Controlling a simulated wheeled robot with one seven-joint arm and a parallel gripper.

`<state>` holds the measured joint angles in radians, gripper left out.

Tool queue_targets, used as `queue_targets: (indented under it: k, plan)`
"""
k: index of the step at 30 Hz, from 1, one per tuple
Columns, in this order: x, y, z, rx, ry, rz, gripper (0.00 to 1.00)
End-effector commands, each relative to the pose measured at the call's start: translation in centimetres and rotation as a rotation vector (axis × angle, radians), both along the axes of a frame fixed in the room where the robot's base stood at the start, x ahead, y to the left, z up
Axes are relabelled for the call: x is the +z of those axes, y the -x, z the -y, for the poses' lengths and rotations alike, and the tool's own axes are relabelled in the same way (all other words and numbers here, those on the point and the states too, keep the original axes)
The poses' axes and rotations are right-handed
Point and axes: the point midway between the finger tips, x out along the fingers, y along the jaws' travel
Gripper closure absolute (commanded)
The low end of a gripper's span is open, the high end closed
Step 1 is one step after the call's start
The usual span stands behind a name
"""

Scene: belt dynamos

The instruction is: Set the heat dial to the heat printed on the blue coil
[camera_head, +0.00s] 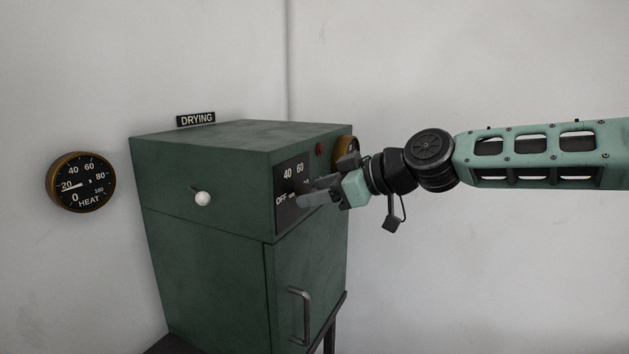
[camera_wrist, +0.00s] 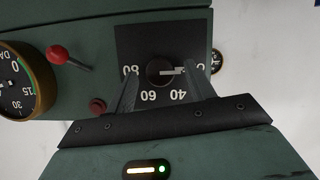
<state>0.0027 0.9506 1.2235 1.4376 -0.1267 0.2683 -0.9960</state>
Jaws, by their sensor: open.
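The heat dial (camera_head: 289,174) is on a black plate on the green cabinet's right-hand face. In the wrist view its round dark knob (camera_wrist: 158,72) has a white pointer turned right, toward the partly hidden OFF mark; 40, 60 and 80 also show. My gripper (camera_head: 310,192) is at the dial, covering part of it in the head view. In the wrist view my gripper (camera_wrist: 164,75) is open, one finger on each side of the knob. I cannot tell whether they touch it. The blue coil is not in view.
A wall gauge (camera_head: 80,182) marked HEAT has its needle near 20. The cabinet (camera_head: 200,260), under a DRYING sign (camera_head: 196,118), has a white-knobbed lever (camera_head: 202,198) and a door handle (camera_head: 299,315). Beside the dial are a red-knobbed lever (camera_wrist: 57,53), red button (camera_wrist: 97,105) and gauge (camera_wrist: 20,85).

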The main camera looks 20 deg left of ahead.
Motion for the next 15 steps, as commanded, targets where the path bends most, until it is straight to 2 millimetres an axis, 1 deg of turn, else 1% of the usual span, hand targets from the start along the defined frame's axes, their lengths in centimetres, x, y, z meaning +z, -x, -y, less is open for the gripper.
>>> queue_targets:
  k: [1,4,13,14,15]
  plan:
    - [0.03,0.03,-0.47,0.002,0.0,-0.001,0.46]
    - [-0.31,-0.09,-0.91,0.0,0.001,0.0,0.46]
    - [-0.52,-0.12,-1.07,-0.001,0.001,0.001,0.46]
    - [-0.51,-0.12,-1.06,0.0,0.001,0.001,0.52]
    - [-0.5,-0.12,-1.06,0.0,0.001,0.001,0.63]
